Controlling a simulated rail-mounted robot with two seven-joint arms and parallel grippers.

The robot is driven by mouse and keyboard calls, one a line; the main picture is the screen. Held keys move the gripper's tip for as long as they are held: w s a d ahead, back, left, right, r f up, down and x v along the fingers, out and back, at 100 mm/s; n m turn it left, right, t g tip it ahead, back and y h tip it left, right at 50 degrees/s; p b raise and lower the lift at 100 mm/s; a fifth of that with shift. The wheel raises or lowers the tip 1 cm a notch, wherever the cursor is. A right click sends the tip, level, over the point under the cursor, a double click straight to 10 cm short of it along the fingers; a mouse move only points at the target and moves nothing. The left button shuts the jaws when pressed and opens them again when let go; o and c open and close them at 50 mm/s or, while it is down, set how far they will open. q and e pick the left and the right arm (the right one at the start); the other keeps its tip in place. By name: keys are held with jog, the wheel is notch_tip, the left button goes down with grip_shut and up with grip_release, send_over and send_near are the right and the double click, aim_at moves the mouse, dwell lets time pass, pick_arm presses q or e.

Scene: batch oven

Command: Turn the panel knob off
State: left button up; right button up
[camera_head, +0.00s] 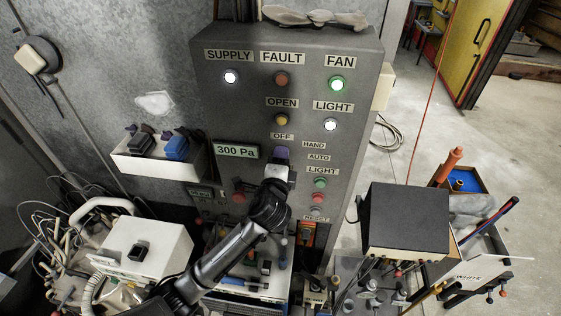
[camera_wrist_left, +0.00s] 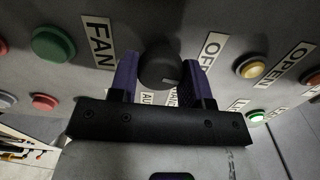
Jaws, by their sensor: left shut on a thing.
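The grey control panel (camera_head: 225,110) stands in front of me. My left gripper (camera_head: 281,154) is up against its face, just below the OFF label (camera_head: 282,136), and hides the knob in the head view. In the left wrist view the dark round knob (camera_wrist_left: 158,68) sits between the two purple fingers, and the gripper is shut on it. A small light mark shows at the knob's lower right, towards the partly covered HAND label. The OFF label (camera_wrist_left: 212,50) is to the right of the fingers. My right gripper is not in view.
Lit supply (camera_head: 230,77), fan (camera_head: 337,84) and light (camera_head: 330,124) lamps sit above the gripper. Buttons (camera_head: 320,183) lie close to its right. A black box (camera_head: 407,222) stands at the right and a white device (camera_head: 143,250) at the lower left.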

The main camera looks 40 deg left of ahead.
pick_arm(q)
jog(key=shift+n, duration=1.2)
jog(key=o, duration=0.9)
jog(key=b+v, duration=0.3)
jog(key=v, duration=1)
jog(key=shift+s, duration=0.4)
jog(key=shift+d, duration=0.15)
